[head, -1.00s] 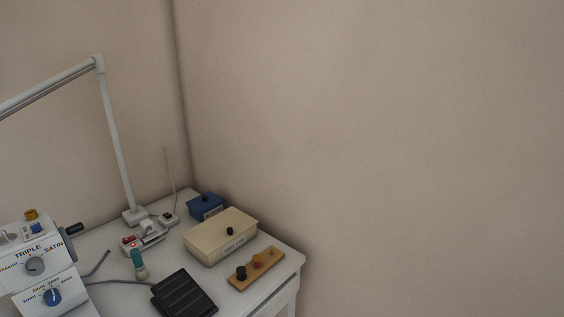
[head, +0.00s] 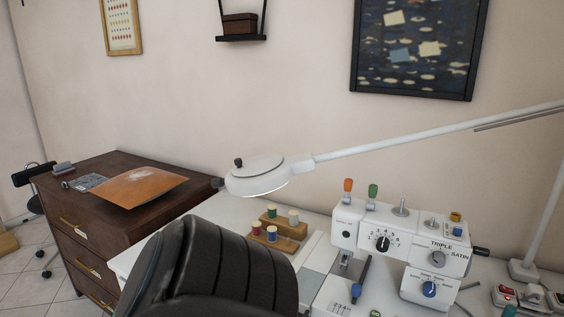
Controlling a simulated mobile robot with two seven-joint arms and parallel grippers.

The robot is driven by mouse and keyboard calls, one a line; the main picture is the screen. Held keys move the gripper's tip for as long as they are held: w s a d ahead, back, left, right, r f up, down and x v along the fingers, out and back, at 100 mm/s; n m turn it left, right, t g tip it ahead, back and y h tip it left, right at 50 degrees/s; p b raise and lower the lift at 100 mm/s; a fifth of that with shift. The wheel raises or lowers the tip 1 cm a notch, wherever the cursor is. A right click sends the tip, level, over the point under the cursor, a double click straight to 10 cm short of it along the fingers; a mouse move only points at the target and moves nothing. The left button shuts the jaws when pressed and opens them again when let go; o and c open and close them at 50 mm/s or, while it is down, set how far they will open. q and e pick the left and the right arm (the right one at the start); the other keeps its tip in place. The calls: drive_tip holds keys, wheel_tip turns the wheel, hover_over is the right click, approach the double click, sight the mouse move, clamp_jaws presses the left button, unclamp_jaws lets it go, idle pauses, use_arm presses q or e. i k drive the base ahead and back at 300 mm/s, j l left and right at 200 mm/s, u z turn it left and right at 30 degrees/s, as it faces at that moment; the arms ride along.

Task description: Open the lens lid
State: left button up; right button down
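The magnifier lamp head (head: 256,181) is white and round, at the end of a long jointed white arm (head: 430,136) that comes in from the right. A flat white lens lid (head: 262,165) lies on top of the head and looks shut. A small dark knob (head: 238,162) stands at the lid's left edge, and another dark knob (head: 217,183) sticks out from the head's left side. The lamp head hangs above the white table, behind the black chair back. Neither of my grippers is in view.
A black chair (head: 218,262) stands in front of the table. A white sewing machine (head: 400,240) is to the right, and wooden thread racks (head: 277,241) lie below the lamp. A dark dresser (head: 75,215) with an orange sheet (head: 140,187) is at left.

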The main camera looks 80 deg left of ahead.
sight(260, 164)
drive_tip(key=u, duration=2.55)
